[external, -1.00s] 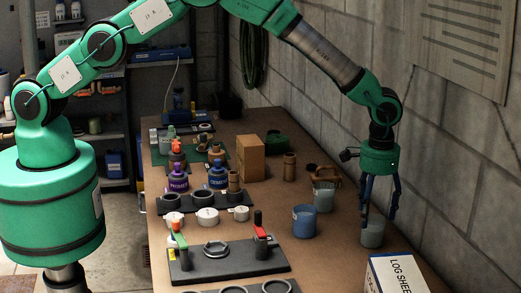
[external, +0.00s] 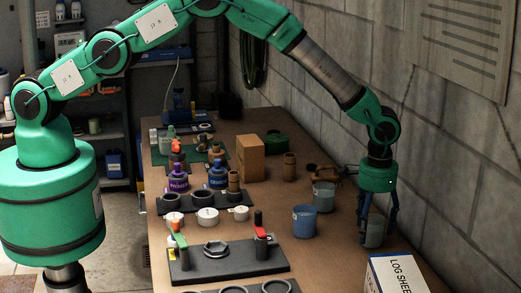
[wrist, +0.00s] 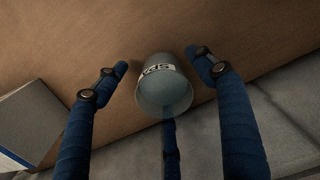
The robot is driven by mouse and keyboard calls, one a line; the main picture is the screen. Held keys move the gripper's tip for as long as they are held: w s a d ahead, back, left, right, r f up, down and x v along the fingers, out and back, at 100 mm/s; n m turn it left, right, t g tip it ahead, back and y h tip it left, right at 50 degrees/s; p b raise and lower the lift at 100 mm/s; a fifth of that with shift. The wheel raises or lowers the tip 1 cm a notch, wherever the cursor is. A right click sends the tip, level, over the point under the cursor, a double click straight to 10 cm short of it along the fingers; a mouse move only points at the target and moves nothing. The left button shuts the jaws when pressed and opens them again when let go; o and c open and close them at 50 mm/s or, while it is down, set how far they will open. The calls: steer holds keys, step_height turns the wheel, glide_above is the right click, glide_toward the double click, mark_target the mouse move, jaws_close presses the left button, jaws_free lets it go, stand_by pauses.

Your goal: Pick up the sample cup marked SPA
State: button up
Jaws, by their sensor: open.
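The sample cup marked SPA (wrist: 163,94) is grey and open-topped, with a white label. In the wrist view it sits between my gripper's fingers, its label toward the top of the picture. In the external view the cup (external: 374,234) stands on the workbench near the wall, partly hidden by my fingers. My gripper (external: 376,222) points down over the cup with its fingers spread around it. In the wrist view my gripper (wrist: 160,68) is open, with visible gaps between both side fingers and the cup. A third finger shows below the cup.
A blue cup (external: 304,221) and another grey cup (external: 323,197) stand to the left of my gripper. A LOG SHEET box (external: 397,274) lies close in front. The block wall (external: 440,160) rises just to the right. A rack with red and green clamps (external: 225,260) is further left.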

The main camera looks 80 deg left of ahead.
steer(key=shift+f, duration=0.6)
steer(key=shift+c, duration=0.2)
steer(key=c, duration=1.3)
